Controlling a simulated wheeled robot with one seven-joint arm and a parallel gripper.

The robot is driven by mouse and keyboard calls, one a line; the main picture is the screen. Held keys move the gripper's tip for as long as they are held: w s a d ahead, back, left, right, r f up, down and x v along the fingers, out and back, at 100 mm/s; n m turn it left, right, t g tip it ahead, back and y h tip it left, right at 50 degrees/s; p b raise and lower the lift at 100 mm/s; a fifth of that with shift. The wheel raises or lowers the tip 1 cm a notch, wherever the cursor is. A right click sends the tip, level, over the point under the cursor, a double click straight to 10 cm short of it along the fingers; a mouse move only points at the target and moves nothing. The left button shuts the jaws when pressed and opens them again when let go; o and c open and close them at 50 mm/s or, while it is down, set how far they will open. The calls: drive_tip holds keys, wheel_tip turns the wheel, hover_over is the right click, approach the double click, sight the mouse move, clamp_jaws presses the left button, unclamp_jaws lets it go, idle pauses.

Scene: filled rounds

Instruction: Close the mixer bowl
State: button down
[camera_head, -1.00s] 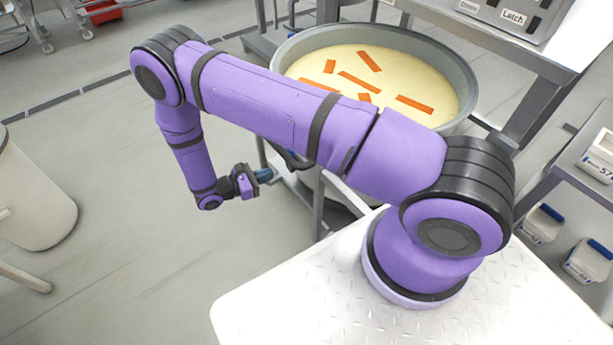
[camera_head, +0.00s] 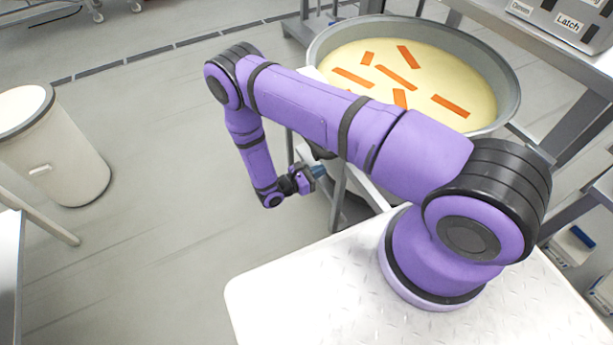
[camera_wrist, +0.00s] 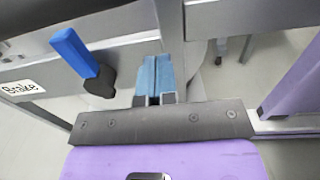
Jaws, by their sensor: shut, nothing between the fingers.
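The mixer bowl (camera_head: 330,50) is a large round grey bowl at the top of the head view. It holds pale yellow contents with several orange strips on top, and its top is uncovered. My gripper (camera_head: 319,171) is left of and below the bowl in the head view, beside the grey metal frame. In the wrist view its blue fingers (camera_wrist: 152,78) are together with nothing between them. A lever with a blue handle (camera_wrist: 75,53) and black base is left of the fingers, apart from them. A label reading "Brake" (camera_wrist: 20,87) is at the left edge.
A panel with a "Latch" label (camera_head: 568,24) is at the top right. A pale bin (camera_head: 60,150) stands at the left. A metal table edge (camera_head: 10,270) shows at lower left. Open grey floor (camera_head: 160,250) lies between bin and arm. Metal frame bars surround my gripper.

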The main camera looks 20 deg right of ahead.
sight(338, 162)
drive_tip(key=shift+w+d, duration=0.15)
drive_tip(key=shift+d, duration=2.35)
drive_tip(key=shift+d, duration=0.1)
